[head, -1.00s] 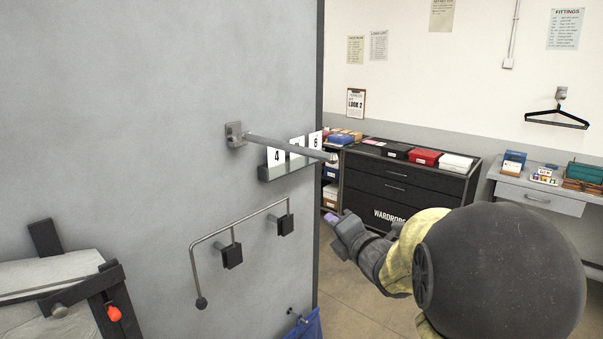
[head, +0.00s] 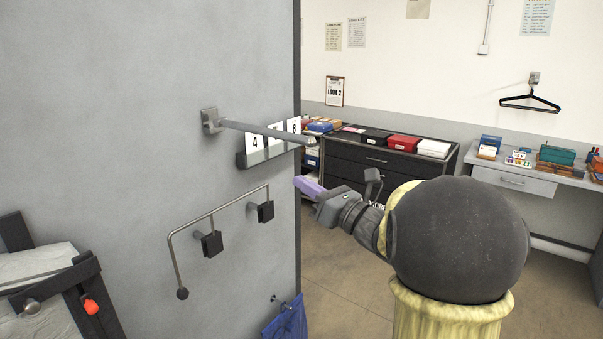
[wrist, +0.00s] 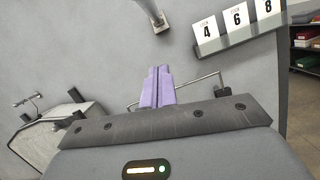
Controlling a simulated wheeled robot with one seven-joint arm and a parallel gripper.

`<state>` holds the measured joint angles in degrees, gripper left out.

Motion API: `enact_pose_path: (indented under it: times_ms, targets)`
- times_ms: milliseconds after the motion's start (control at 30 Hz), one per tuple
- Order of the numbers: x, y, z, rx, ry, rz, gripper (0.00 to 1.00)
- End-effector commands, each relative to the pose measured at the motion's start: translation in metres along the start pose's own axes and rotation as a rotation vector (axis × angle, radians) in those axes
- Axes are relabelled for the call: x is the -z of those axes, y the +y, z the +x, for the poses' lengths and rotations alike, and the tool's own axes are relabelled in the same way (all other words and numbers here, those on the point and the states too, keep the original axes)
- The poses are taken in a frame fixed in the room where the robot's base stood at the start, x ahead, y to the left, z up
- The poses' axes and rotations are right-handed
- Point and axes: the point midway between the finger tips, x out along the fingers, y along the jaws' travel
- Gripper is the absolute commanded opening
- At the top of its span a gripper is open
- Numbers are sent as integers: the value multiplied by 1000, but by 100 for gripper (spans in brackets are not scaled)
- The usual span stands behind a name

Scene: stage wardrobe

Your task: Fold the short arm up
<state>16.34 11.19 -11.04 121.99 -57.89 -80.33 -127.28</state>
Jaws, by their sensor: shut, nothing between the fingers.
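A straight grey arm (head: 265,130) sticks out from a bracket (head: 210,120) on the grey panel, roughly level. Its bracket end also shows at the top of the wrist view (wrist: 160,19). Below it, a thin bent rod (head: 215,212) with a dark ball end is held by two black blocks on the panel; part of it shows in the wrist view (wrist: 202,82). The frames do not label either as the short arm. My gripper (head: 300,184) has purple fingers, shut and empty, by the panel's right edge, below the straight arm's outer end and apart from it.
A ledge with number cards (head: 268,150) sits just below the straight arm. A folded board with an orange knob (head: 91,307) is at lower left. A blue cloth (head: 288,318) hangs low at the panel edge. A black drawer cabinet (head: 375,165) stands behind; floor between is open.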

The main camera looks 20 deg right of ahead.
Motion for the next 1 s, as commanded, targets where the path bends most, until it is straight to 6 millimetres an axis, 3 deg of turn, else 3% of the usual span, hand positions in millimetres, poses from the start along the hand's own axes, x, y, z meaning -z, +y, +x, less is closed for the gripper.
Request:
enact_pose_path:
  times_ms: [500, 733, 1000]
  targets:
    - [-8, 1, 88, 0, 0, 1, 0]
    - [-34, 1, 92, 0, -1, -1, 0]
    - [-40, 0, 94, 0, 0, 0, 0]
